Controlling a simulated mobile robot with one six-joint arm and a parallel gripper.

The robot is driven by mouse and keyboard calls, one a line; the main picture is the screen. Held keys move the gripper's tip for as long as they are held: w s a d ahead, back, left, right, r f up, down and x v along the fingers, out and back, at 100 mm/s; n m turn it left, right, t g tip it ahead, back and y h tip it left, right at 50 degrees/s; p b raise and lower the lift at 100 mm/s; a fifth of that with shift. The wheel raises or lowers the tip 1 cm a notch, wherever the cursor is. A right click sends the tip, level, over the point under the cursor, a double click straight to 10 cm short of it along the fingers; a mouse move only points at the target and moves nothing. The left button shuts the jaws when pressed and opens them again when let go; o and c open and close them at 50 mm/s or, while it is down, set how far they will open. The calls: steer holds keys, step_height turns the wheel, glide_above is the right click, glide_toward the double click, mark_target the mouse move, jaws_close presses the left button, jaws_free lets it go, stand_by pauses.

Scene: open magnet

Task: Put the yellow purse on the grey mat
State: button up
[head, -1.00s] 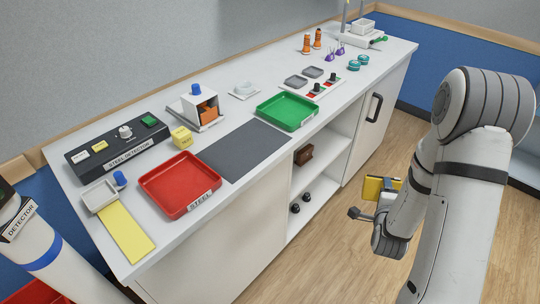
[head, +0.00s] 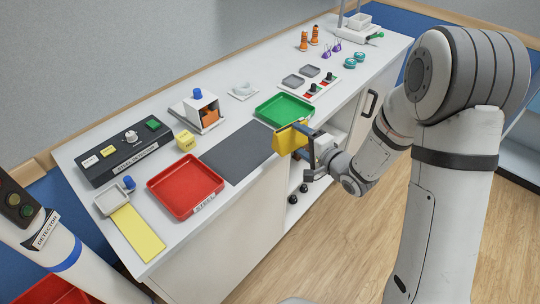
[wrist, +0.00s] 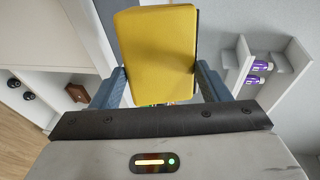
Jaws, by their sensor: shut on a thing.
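The yellow purse (head: 288,140) is held between the fingers of my gripper (head: 308,146), at the front edge of the counter by the green tray. In the wrist view the purse (wrist: 157,50) fills the space between the two blue-grey fingers of my gripper (wrist: 160,88), with a dark edge on its right side. The grey mat (head: 238,151) lies flat and bare on the counter, between the red and green trays. The purse is just to the right of the mat in the head view; its height above the counter is hard to tell.
A red tray (head: 186,185) marked STEEL is left of the mat. A green tray (head: 283,110) is beyond the purse. A yellow cube (head: 185,141) and a white box with an orange block (head: 203,108) stand behind the mat. Open shelves are below the counter.

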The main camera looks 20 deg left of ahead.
mark_target(280, 147)
steer(key=s+a+r+n+g, duration=0.1)
steer(key=s+a+r+n+g+y+p, duration=0.1)
steer(key=a, duration=0.1)
steer(key=s+a+r+g+y, duration=0.1)
steer(key=a+r, duration=0.1)
steer(key=shift+s+a+n, duration=0.1)
steer(key=shift+s+n, duration=0.05)
steer(key=shift+n, duration=0.25)
steer(key=shift+g+y, duration=0.3)
step_height(280, 147, down, 5)
steer(key=shift+s+a+r+p, duration=0.1)
steer(key=shift+a+r+p, duration=0.05)
steer(key=shift+p, duration=0.15)
steer(key=shift+f+p, duration=0.3)
steer(key=shift+f, duration=2.25)
steer(key=shift+c, duration=0.2)
steer(key=o, duration=1.5)
steer(key=b+v, duration=0.2)
steer(key=v, duration=1)
